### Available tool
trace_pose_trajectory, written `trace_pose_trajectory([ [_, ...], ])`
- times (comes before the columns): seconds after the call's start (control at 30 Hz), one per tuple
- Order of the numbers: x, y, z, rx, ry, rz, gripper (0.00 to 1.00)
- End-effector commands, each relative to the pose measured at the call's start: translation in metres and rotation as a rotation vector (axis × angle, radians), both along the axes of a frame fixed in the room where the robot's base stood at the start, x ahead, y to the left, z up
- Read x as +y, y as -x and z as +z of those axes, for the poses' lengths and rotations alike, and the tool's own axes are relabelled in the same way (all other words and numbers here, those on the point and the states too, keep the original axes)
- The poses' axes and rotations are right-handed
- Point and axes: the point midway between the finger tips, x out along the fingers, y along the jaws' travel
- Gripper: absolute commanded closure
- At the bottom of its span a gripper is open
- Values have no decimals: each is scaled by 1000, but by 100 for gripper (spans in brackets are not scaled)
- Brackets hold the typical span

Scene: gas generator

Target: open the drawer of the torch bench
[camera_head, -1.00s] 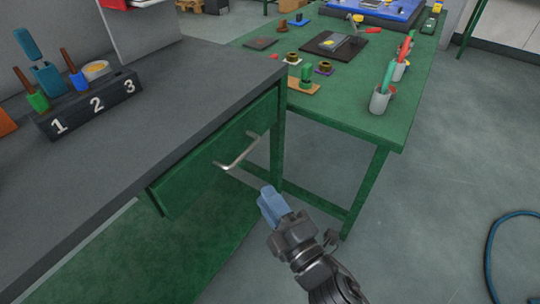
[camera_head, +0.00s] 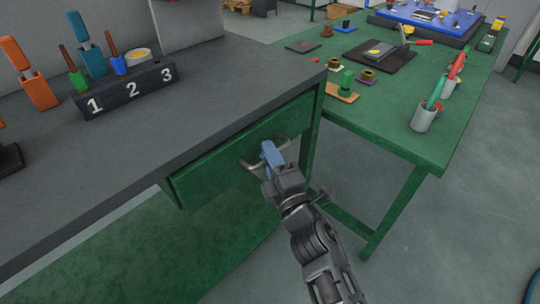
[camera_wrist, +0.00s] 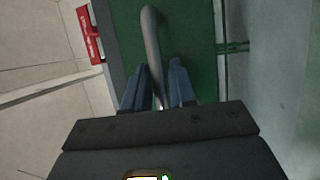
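The torch bench has a dark grey top (camera_head: 220,85) and a green drawer (camera_head: 215,172) under its front edge. The drawer front looks closed beneath the top. Its metal bar handle (camera_head: 252,166) sticks out from the front, and my gripper hides part of it in the head view. My gripper (camera_head: 268,150) is at the handle with its blue fingers toward the drawer. The fingers are apart, with a gap visible beside the bar.
A numbered black rack (camera_head: 128,90) with torches stands on the bench top. Open floor (camera_head: 460,220) lies at the right.

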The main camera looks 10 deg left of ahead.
Motion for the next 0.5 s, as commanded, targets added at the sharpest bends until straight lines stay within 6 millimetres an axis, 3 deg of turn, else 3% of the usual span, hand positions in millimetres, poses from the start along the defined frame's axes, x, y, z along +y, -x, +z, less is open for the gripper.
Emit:
trace_pose_trajectory([
  [0.23,0,-1,0,0,0,0,75],
  [0.5,0,-1,0,0,0,-1,100],
])
